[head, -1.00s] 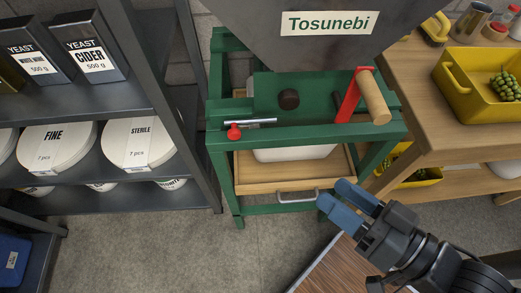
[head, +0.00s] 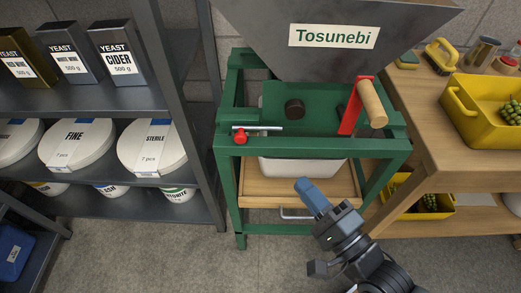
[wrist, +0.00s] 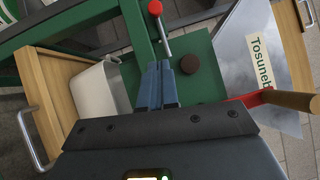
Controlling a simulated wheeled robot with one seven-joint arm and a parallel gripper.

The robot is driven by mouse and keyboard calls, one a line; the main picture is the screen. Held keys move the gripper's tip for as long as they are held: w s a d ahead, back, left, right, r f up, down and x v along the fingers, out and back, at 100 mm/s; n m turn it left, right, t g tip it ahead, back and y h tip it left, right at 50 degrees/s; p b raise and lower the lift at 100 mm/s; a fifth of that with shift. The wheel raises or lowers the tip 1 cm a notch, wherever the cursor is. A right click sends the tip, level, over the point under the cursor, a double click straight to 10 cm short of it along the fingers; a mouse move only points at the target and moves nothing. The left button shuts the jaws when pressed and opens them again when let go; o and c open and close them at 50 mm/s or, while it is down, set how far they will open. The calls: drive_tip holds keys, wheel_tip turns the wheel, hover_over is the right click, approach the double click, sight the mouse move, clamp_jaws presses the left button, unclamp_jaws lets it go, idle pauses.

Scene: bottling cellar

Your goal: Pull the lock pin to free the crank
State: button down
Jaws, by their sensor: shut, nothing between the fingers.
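The lock pin is a metal rod with a red ball knob (head: 240,134) at the left front of the green press frame (head: 300,144). It also shows at the top of the wrist view (wrist: 155,7). The crank (head: 350,108) is a red arm with a wooden handle (head: 371,103) at the right of the frame. Its red arm and handle show at the right in the wrist view (wrist: 290,101). My gripper (head: 302,184) has its blue fingers together and empty, in front of the press, below and right of the pin in the head view. It is apart from pin and crank.
A grey hopper (head: 420,22) labelled Tosunebi sits above the frame. A white bin (head: 300,167) and a wooden drawer (head: 258,192) are below. A dark shelf (head: 80,102) stands left, a wooden table (head: 425,145) with a yellow crate (head: 470,115) right.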

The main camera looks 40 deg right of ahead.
drive_tip(key=p, duration=0.2)
approach(236, 142)
drive_tip(key=w+d, duration=0.1)
drive_tip(key=d, duration=0.1)
drive_tip(key=w+d, duration=0.2)
drive_tip(key=d, duration=0.1)
drive_tip(key=shift+d+r, duration=0.25)
drive_tip(key=shift+d, duration=0.1)
drive_tip(key=shift+w+a+r, duration=0.2)
drive_tip(key=shift+w+a, duration=0.55)
drive_tip(key=shift+a, duration=0.05)
drive_tip(key=shift+w+a+p, duration=0.35)
drive_tip(key=shift+w+a, duration=0.2)
drive_tip(key=shift+a, duration=0.1)
drive_tip(key=shift+w+a, duration=0.95)
drive_tip(key=shift+a, duration=0.35)
